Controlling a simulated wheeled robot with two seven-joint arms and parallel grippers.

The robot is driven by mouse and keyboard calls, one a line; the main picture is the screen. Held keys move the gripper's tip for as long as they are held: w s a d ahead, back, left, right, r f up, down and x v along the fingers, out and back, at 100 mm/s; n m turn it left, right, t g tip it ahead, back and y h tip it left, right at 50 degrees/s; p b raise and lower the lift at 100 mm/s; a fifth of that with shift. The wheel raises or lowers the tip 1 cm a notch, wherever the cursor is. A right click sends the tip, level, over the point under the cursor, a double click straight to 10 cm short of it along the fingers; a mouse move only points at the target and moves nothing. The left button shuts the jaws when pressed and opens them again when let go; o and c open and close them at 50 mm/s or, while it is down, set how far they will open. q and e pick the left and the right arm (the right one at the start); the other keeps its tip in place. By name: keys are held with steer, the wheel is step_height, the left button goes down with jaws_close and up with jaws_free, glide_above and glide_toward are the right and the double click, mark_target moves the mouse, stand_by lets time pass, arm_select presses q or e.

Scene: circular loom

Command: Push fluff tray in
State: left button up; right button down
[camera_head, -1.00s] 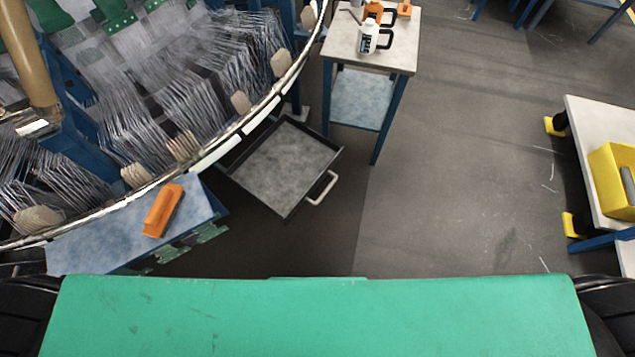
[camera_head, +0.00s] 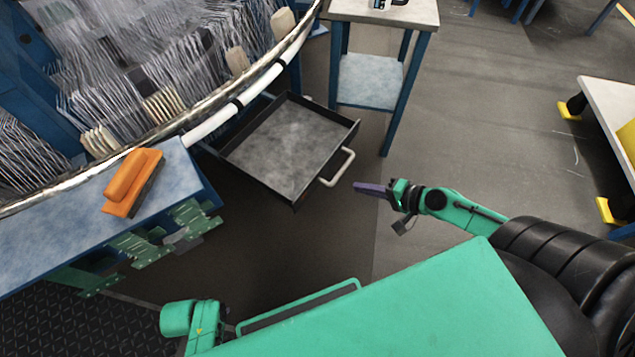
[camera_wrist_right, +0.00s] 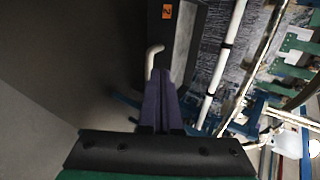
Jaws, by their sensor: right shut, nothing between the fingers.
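The fluff tray (camera_head: 240,160) is a dark, shallow drawer with a grey floor, pulled out from under the round loom. Its pale handle (camera_head: 339,168) is on the right-hand front wall. My right gripper (camera_head: 358,187) has purple fingers, is shut and empty, and is just right of the handle, apart from it in the head view. In the right wrist view the shut fingers (camera_wrist_right: 160,85) point toward the tray, whose dark front wall has an orange label (camera_wrist_right: 167,11). The handle (camera_wrist_right: 150,58) lies close by the fingertips there; contact cannot be told. My left gripper is not in view.
An orange tool (camera_head: 128,180) lies on the blue-grey loom bench (camera_head: 60,225) at left. A small blue-legged table (camera_head: 390,12) stands behind the tray. A white cart (camera_head: 610,120) with yellow parts is at right. Floor between them is clear.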

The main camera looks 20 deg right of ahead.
glide_toward(316, 173)
step_height(316, 173, down, 3)
steer(key=w+a, duration=0.1)
steer(key=w, duration=0.1)
steer(key=w+a, duration=0.1)
steer(key=w, duration=0.1)
steer(key=shift+a+f, duration=0.3)
steer(key=shift+a, duration=0.05)
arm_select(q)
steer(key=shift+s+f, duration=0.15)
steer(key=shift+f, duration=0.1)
arm_select(e)
steer(key=shift+w+a, duration=0.15)
steer(key=shift+w, duration=0.05)
steer(key=shift+w, duration=0.1)
